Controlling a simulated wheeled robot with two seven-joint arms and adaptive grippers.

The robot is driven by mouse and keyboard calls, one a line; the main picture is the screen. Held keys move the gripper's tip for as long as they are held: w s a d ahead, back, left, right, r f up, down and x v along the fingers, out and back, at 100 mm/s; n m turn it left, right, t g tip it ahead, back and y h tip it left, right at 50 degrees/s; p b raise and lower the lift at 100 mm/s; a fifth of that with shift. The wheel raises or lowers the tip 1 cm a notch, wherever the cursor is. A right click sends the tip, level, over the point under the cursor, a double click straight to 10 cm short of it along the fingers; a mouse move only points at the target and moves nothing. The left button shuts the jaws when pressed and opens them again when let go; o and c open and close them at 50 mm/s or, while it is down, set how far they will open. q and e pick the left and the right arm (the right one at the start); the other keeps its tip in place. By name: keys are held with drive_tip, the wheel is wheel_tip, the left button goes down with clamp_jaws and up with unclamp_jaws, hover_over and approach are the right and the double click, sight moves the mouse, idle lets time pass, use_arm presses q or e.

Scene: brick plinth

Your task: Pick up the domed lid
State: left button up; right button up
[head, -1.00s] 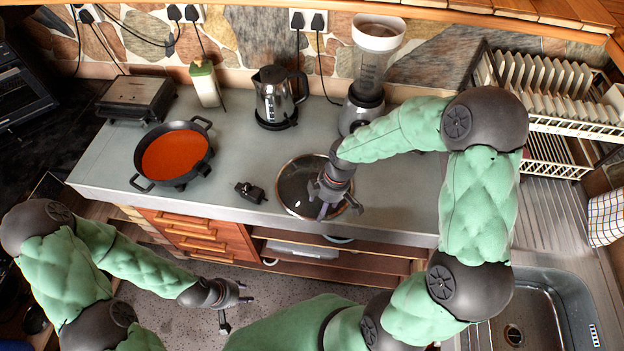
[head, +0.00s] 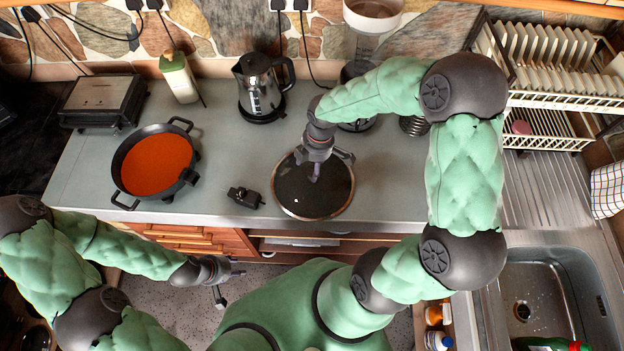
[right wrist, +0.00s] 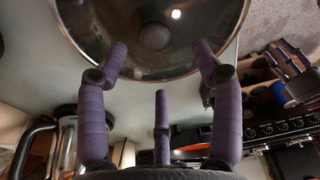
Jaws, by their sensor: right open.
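The domed lid (head: 325,196) is a dark, round glass lid with a metal rim, lying on the grey worktop near its front edge. In the right wrist view the lid (right wrist: 190,55) fills the top, with its round knob (right wrist: 154,37) beyond the fingertips. My right gripper (head: 322,166) is over the back half of the lid, fingers spread and empty. Its purple fingers (right wrist: 157,72) are apart from the knob; their exact height above the lid is unclear. My left gripper (head: 229,283) hangs in front of the counter, low, with fingers spread and nothing held.
A black pan (head: 122,187) with red contents stands left, and a small dark object (head: 245,197) lies just left of the lid. A kettle (head: 260,95), bottle (head: 179,78) and blender (head: 360,70) stand behind. A dish rack (head: 550,100) and sink (head: 560,300) are right.

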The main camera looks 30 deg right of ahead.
drive_tip(key=shift+s+f, duration=0.1)
drive_tip(key=shift+f, duration=0.2)
wheel_tip(320, 180, down, 5)
drive_tip(key=shift+d+b, duration=0.15)
drive_tip(key=shift+b, duration=0.2)
clamp_jaws()
